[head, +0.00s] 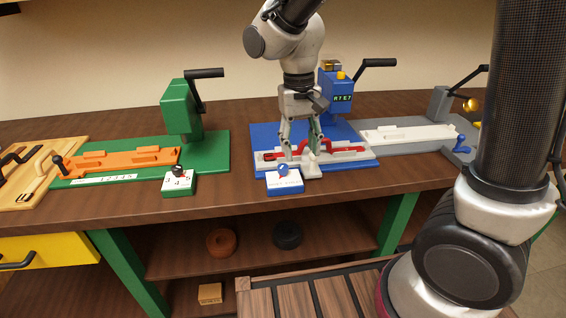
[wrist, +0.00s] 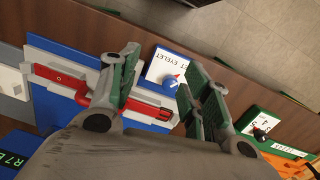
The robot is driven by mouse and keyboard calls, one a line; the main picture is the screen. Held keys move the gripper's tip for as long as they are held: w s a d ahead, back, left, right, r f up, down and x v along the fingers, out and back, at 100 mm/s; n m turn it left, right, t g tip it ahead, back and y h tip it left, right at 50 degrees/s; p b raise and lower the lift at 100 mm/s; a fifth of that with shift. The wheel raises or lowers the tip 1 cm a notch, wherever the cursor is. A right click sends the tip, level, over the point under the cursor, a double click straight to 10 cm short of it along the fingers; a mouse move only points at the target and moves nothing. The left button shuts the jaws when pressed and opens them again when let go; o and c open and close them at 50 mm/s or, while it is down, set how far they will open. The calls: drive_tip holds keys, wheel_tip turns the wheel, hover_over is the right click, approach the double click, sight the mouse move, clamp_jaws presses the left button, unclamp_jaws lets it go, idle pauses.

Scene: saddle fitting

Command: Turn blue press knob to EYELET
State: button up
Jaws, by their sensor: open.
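The blue press knob (head: 283,171) stands on a small white-topped blue box (head: 285,184) at the front edge of the blue press base (head: 349,166). My gripper (head: 300,151) is open above the red and white slide of the blue press, behind the knob box. In the wrist view my gripper's fingers (wrist: 160,88) frame the knob, with no contact visible. The exact pointer setting cannot be told.
A red strap (wrist: 148,108) lies along the white slide below my fingers. The green press (head: 181,115) with its numbered knob box (head: 179,183) stands to the left, a grey press (head: 438,107) to the right. The table's front edge is close to the boxes.

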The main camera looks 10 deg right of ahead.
sight(283, 166)
drive_tip(key=w+a+m, duration=0.3)
drive_tip(key=shift+w+a, duration=0.1)
drive_tip(key=shift+w, duration=0.1)
drive_tip(key=shift+w+a+r+m+t, duration=0.15)
drive_tip(key=shift+m+t, duration=0.15)
drive_tip(key=shift+m, duration=0.9)
drive_tip(key=shift+f, duration=0.3)
wheel_tip(283, 166, down, 7)
drive_tip(key=shift+f, duration=0.2)
drive_tip(key=shift+c, duration=0.2)
drive_tip(key=c, duration=1)
